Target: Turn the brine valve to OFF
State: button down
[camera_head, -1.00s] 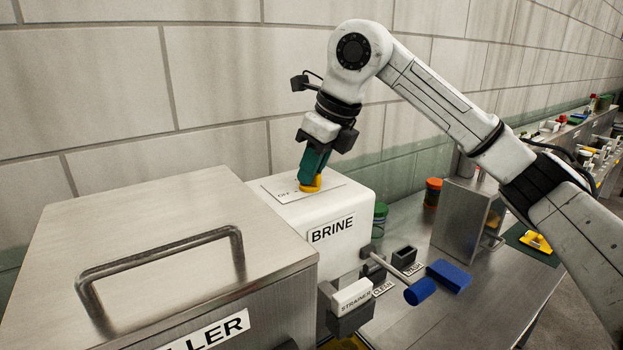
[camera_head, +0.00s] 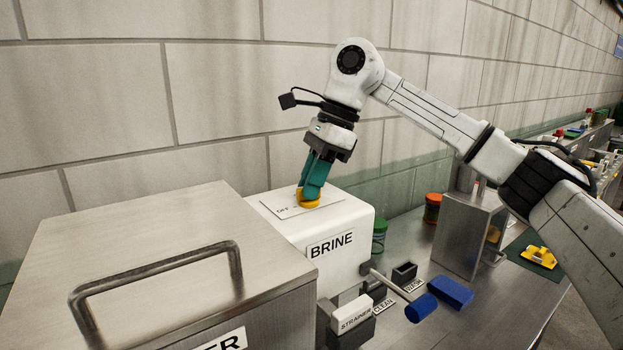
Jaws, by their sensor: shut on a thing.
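The brine valve is a yellow knob (camera_head: 308,203) on top of a white box marked BRINE (camera_head: 340,222). A pale plate (camera_head: 284,208) under the knob shows the word OFF on its left side; the rest of its lettering is hidden or too small to read. My gripper (camera_head: 309,192), with green fingers, points down from above and is shut on the knob. The fingers cover part of the knob, so I cannot tell which way it points.
A steel box with a bar handle (camera_head: 160,268) stands at the front left. Right of the brine box are a STRAINER block (camera_head: 352,314), a blue-ended handle (camera_head: 421,308), a blue block (camera_head: 450,292) and a steel housing (camera_head: 468,235). The block wall is behind.

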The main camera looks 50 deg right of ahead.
jog(key=shift+r+n+g, duration=0.1)
jog(key=shift+n+g, duration=0.2)
jog(key=shift+n, duration=0.8)
jog(key=shift+p, duration=0.3)
jog(key=c, duration=1.1)
grip_release()
jog(key=shift+y, duration=0.3)
jog(key=shift+c, duration=0.2)
jog(key=b+v, duration=0.1)
jog(key=v, duration=0.9)
jog(key=shift+r, duration=0.35)
jog(key=shift+d+f, duration=0.1)
jog(key=shift+d, duration=0.05)
